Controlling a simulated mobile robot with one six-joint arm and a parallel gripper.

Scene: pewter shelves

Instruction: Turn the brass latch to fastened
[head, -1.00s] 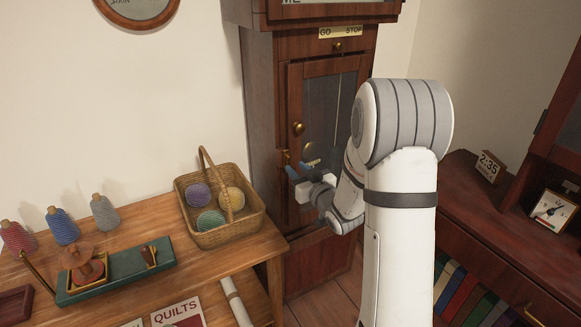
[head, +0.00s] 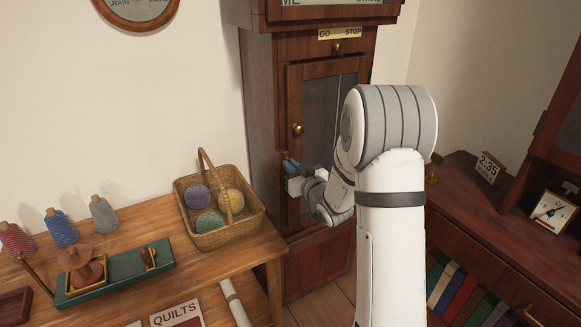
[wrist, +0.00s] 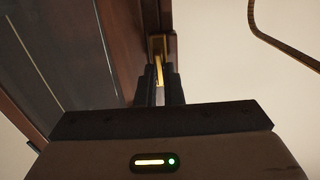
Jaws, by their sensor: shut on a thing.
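The brass latch (wrist: 157,47) is on the wooden frame beside the glazed door (head: 315,112) of the tall clock case. In the wrist view its brass plate shows beyond my fingertips, and a thin brass lever runs from it down between my fingers. My gripper (wrist: 159,82) is shut on that lever. In the head view my gripper (head: 289,167) is at the left edge of the door, below the round brass knob (head: 298,129). It mostly hides the latch there, so I cannot tell the latch's setting.
A wooden table on the left holds a wicker basket (head: 235,235) of yarn balls, close to the clock case. A green tray (head: 112,282) and several thread cones stand farther left. A dark cabinet on the right carries a small clock card (head: 489,168) and a dial (head: 551,211).

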